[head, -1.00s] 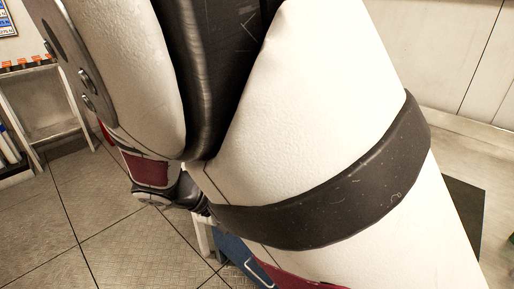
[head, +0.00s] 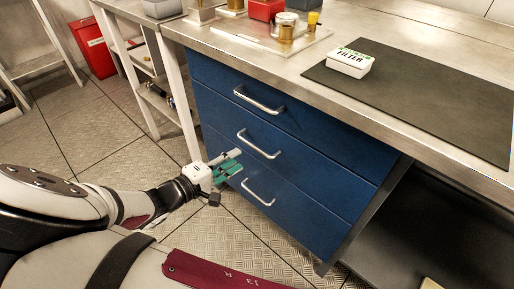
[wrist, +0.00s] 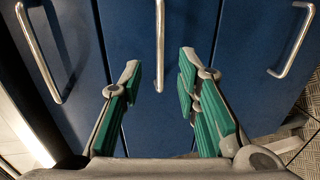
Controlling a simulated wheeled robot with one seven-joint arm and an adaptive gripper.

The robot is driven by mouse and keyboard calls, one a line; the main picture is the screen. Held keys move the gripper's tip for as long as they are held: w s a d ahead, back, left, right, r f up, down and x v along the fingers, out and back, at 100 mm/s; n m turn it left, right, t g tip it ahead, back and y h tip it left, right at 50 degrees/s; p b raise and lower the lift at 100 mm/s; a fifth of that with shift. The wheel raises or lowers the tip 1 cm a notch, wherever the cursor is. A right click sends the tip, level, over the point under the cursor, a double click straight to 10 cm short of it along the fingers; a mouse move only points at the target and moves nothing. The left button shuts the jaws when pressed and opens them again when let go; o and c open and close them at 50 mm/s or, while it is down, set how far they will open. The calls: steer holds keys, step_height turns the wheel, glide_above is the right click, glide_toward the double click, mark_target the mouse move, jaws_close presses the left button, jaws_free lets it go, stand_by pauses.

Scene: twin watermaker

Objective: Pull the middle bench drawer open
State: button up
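The blue middle drawer (head: 290,163) is in the bench's drawer stack, its front flush with the others. Its silver bar handle (head: 258,145) is up and to the right of my gripper (head: 229,164) in the head view. In the wrist view the middle handle (wrist: 160,45) runs vertically between the lines of my gripper's two green-padded fingers (wrist: 159,68). The fingers are wide apart, with nothing held. The handle seems to lie ahead of the fingertips, not touching them.
The top handle (head: 259,101) and bottom handle (head: 258,192) are close by. The steel bench top (head: 225,42) holds a dark mat (head: 430,100) and a filter box (head: 350,63). A pale table leg (head: 178,95) stands left of the drawers. Floor before them is open.

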mark_target(255, 146)
steer(key=b+x, duration=0.2)
steer(key=x, duration=0.7)
steer(key=shift+w+d, duration=0.2)
steer(key=shift+w, duration=0.1)
jaws_close()
